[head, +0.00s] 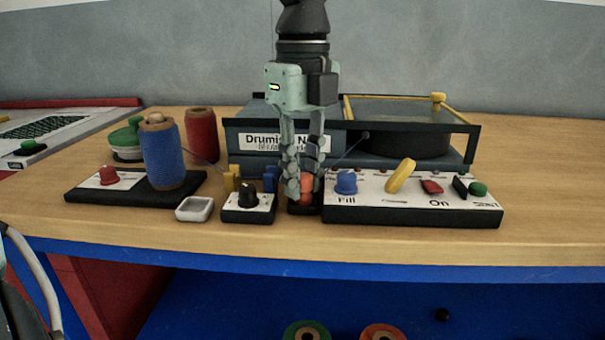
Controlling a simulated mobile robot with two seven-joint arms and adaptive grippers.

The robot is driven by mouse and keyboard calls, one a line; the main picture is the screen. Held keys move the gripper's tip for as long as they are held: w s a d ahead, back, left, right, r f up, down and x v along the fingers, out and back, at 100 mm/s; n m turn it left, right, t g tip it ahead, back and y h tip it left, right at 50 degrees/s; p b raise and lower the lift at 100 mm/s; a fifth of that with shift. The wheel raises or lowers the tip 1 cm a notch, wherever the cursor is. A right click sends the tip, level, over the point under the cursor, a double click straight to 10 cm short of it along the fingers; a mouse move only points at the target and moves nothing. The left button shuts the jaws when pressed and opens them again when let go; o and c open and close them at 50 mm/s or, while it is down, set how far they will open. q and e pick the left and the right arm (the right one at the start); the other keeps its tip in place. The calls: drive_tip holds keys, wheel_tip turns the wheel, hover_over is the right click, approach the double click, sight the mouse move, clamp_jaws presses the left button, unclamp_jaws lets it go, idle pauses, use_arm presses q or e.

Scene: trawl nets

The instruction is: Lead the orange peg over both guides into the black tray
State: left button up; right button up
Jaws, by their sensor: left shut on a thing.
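The orange peg (306,184) is between the fingertips of my left gripper (303,178), which is shut on it and points straight down. The fingers partly cover the peg. The small black tray (303,210) is directly under and around the peg's lower end; I cannot tell whether the peg touches its floor. A yellow guide (232,178) and a blue guide (269,180) stand just left of the gripper, behind a small box with a black knob (247,194). A thin dark line runs from the blue spool (163,158) toward the yellow guide. My right gripper is not in view.
A white control panel (410,198) stands close right of the tray. A blue-grey drum machine (240,140) with a dark frame is behind. A small white dish (194,208) and a red spool (201,134) are at left. The table's front strip is clear.

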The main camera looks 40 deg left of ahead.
use_arm(q)
drive_tip(key=shift+f+b, duration=0.25)
drive_tip(key=shift+b, duration=0.25)
idle(1.1)
drive_tip(key=o, duration=0.9)
drive_tip(key=shift+r, duration=0.15)
wheel_tip(320, 180, up, 12)
drive_tip(key=shift+f, duration=0.1)
idle(0.3)
